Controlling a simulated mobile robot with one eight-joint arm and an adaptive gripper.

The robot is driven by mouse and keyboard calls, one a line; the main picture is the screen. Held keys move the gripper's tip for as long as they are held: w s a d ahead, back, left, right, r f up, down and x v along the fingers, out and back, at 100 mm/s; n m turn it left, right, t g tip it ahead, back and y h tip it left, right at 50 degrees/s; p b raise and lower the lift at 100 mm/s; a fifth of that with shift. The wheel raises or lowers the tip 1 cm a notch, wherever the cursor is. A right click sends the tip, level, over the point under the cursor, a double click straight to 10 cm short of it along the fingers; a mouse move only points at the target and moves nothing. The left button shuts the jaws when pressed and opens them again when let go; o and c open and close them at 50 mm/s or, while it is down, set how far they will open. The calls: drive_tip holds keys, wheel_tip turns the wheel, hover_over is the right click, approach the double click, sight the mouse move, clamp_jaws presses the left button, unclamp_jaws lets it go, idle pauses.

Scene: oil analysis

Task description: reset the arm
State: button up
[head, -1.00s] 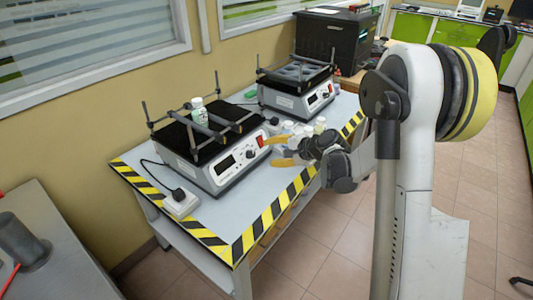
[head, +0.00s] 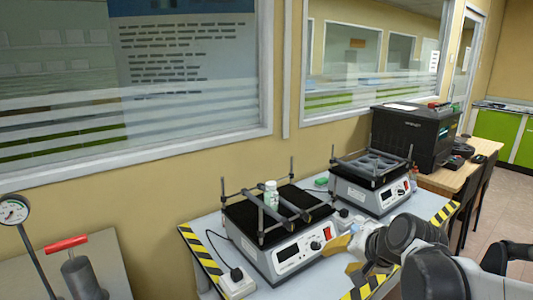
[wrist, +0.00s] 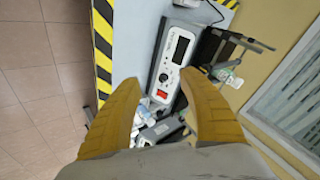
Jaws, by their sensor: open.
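My gripper (head: 342,246) is in front of the right side of the nearer shaker (head: 285,250) in the head view. In the wrist view the yellow fingers of my gripper (wrist: 160,82) stand wide apart with nothing between them. The nearer shaker (wrist: 172,62) shows beyond the fingertips, with its display and red switch. My arm (head: 430,260) fills the lower right of the head view and hides part of the table there.
A white bottle (head: 271,194) stands on the nearer shaker's rack. A second shaker (head: 370,185) and a black machine (head: 413,137) are farther back. Several white bottles (wrist: 147,122) lie low in the wrist view. The table edge has black and yellow tape (head: 201,255).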

drive_tip(key=s+n+h, duration=0.3)
drive_tip(key=s+n, duration=0.3)
drive_tip(key=s, duration=1.2)
drive_tip(key=shift+d+g, duration=0.3)
drive_tip(key=shift+d, duration=0.05)
